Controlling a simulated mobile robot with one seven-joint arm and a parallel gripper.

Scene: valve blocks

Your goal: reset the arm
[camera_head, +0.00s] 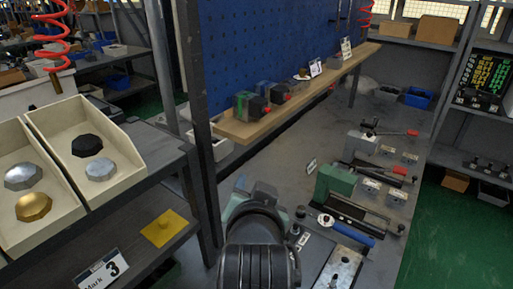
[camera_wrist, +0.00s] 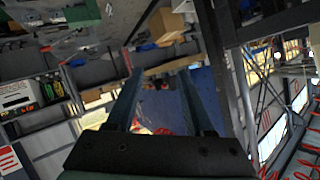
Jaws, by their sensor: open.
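My gripper (camera_wrist: 157,78) shows in the wrist view with its two long dark fingers apart and nothing between them. The blue pegboard and wooden shelf lie behind the fingers in that view, which looks tilted. In the head view, part of my dark arm stands at the bottom middle, over the near end of the grey workbench (camera_head: 290,170). The gripper's fingers cannot be made out there.
A green vise (camera_head: 335,184) and several tools lie on the bench to the right. A wooden shelf (camera_head: 235,128) with valve blocks runs along the blue pegboard (camera_head: 262,50). Cream bins (camera_head: 85,185) with octagonal pieces and a yellow plate (camera_head: 164,229) are at left.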

